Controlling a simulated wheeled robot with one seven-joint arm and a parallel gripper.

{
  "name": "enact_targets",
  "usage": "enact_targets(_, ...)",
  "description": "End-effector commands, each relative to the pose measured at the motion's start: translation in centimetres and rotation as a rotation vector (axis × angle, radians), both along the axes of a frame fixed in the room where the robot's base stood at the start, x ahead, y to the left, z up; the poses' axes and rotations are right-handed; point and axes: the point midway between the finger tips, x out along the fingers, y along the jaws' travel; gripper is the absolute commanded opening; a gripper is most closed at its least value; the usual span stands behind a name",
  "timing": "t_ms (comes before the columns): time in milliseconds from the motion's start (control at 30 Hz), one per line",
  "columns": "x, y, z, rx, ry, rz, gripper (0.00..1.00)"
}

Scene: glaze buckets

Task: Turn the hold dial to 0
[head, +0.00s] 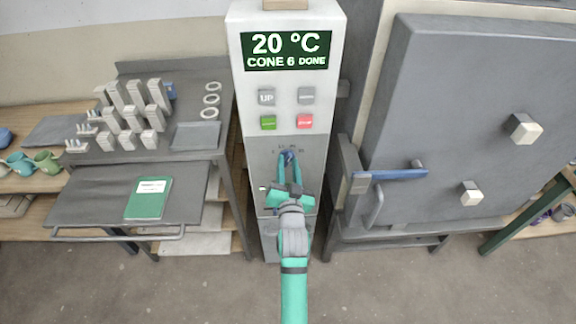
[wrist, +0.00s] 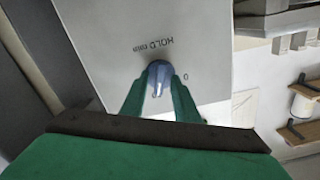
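The hold dial is a small blue knob (head: 289,155) on the grey lower panel of the kiln controller (head: 262,150). In the wrist view the dial (wrist: 159,72) sits between my two green fingertips, which appear to touch its sides. A pale mark on the dial points toward the bottom of that view. The "HOLD min" lettering (wrist: 153,45) reads upside down above the dial, and the 0 label (wrist: 186,78) lies to its right. My gripper (head: 289,160) reaches the panel from the front, closed around the dial.
The controller's display (head: 287,50) reads 20 °C, CONE 6 DONE, above several buttons. The grey kiln door (head: 460,110) with a blue handle (head: 398,174) is at right. A metal cart (head: 215,180) holding a green book (head: 149,198) is at left.

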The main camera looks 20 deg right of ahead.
Motion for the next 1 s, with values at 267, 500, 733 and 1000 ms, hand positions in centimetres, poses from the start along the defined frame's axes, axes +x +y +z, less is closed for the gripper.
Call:
enact_targets(267,-0.03,0.00,0.00,-0.001,0.000,0.000,0.00)
enact_targets(500,-0.04,0.01,-0.01,-0.037,0.011,0.000,0.00)
enact_targets(733,-0.03,0.03,-0.01,-0.162,0.047,-0.001,0.00)
enact_targets(1000,-0.02,0.07,-0.03,-0.396,0.115,-0.001,0.00)
